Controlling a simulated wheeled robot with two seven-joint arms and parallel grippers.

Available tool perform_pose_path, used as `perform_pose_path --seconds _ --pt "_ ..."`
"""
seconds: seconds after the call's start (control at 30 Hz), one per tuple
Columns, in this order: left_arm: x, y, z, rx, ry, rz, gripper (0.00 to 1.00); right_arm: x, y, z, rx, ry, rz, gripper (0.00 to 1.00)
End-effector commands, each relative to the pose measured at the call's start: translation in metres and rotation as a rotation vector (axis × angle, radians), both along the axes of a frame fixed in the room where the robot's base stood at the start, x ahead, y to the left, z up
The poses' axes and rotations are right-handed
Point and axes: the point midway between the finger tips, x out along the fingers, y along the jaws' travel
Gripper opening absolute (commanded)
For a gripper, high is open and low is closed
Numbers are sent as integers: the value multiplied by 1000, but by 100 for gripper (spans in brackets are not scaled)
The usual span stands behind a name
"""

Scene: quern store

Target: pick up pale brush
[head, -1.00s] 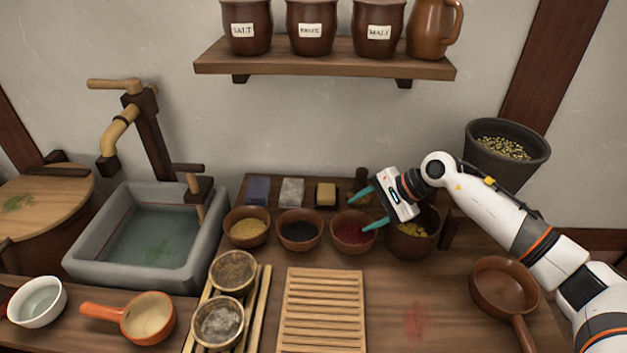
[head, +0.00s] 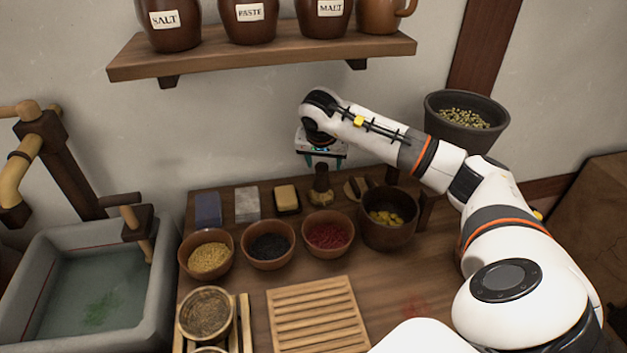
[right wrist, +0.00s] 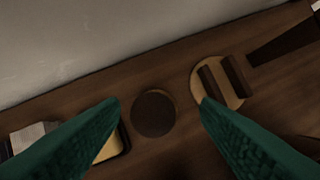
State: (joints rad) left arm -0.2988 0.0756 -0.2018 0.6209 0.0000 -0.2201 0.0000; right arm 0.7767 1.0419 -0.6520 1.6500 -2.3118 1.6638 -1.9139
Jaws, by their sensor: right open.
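An upright brush (head: 321,182) with a dark handle and a pale bristle base stands at the back of the counter, behind the bowl of red stuff. I take it for the pale brush. In the right wrist view its dark round top (right wrist: 153,114) shows between the fingers, a little below the fingertips' line. My right gripper (head: 323,162) points down just above the brush, open and empty; its teal fingers (right wrist: 159,104) are spread either side of the handle top. My left gripper is not in view.
A round pale lid-like piece with dark bars (head: 358,188) lies just right of the brush. A yellow block (head: 287,197) is to its left. Bowls of red (head: 328,234), black (head: 269,246) and yellow stuff stand in front. A shelf (head: 262,56) hangs above.

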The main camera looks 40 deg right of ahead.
Motion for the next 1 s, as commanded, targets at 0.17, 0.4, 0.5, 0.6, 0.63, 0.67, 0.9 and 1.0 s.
perform_pose_path --seconds 0.17,0.4,0.5,0.6,0.63,0.67,0.9,1.0 --pt "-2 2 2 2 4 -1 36 6 -1 -22 4 2 0 57" --pt "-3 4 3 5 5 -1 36 15 -6 -52 5 0 0 57" --pt "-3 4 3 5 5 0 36 16 -8 -56 3 0 0 57" --pt "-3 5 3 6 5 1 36 16 -8 -56 4 -1 0 57" --pt "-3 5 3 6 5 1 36 16 -8 -56 4 -1 0 57" --pt "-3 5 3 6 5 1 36 16 -8 -56 4 -1 0 57" --pt "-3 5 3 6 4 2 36 16 -8 -56 4 -1 0 23" --pt "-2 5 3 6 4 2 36 16 -8 -56 4 -1 0 6"
